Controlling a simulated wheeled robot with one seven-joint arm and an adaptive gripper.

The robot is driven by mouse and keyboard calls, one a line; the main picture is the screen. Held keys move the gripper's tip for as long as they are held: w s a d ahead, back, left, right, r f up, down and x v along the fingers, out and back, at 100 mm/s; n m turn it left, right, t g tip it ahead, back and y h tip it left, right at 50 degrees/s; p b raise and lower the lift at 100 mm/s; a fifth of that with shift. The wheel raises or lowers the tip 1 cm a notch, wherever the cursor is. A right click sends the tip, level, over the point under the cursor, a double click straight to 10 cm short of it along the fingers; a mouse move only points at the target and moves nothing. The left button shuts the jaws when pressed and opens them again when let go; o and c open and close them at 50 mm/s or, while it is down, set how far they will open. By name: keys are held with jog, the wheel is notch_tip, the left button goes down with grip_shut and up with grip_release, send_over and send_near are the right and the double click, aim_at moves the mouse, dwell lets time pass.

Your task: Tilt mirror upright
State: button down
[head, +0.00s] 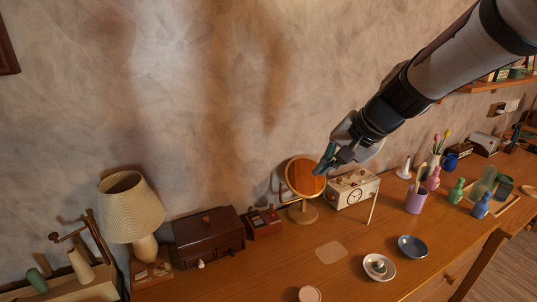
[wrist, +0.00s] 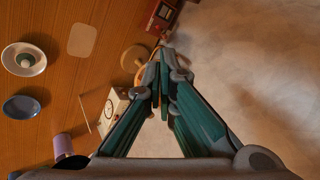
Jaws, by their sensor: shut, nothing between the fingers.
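The mirror (head: 304,178) is a round wooden-framed disc on a stand with a round base (head: 303,213), on the wooden cabinet top near the wall. Its face looks orange-brown and tilted. My gripper (head: 324,165) is shut and empty, its fingertips at the mirror's upper right edge in the head view. I cannot tell whether they touch it. In the wrist view the shut fingertips (wrist: 160,50) cover part of the mirror, and its round base (wrist: 133,58) shows beside them.
A cream box with a dial (head: 352,190) stands right of the mirror. A small red box (head: 263,222) and a dark brown chest (head: 208,235) stand left. A lamp (head: 130,208) is further left. A purple cup (head: 416,201), white dish (head: 379,267) and blue bowl (head: 412,246) are to the right.

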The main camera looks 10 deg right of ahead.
jog(key=w+d+f+m, duration=0.3)
jog(key=w, duration=0.3)
jog(key=m+t+h+p, duration=0.1)
jog(key=m, duration=0.2)
send_near(311, 187)
jog(key=p+x, duration=0.1)
jog(key=x, duration=0.6)
jog(key=shift+w+f+t+b, duration=0.15)
jog(key=shift+t+b, duration=0.15)
jog(key=shift+b, duration=0.4)
jog(key=shift+b, duration=0.35)
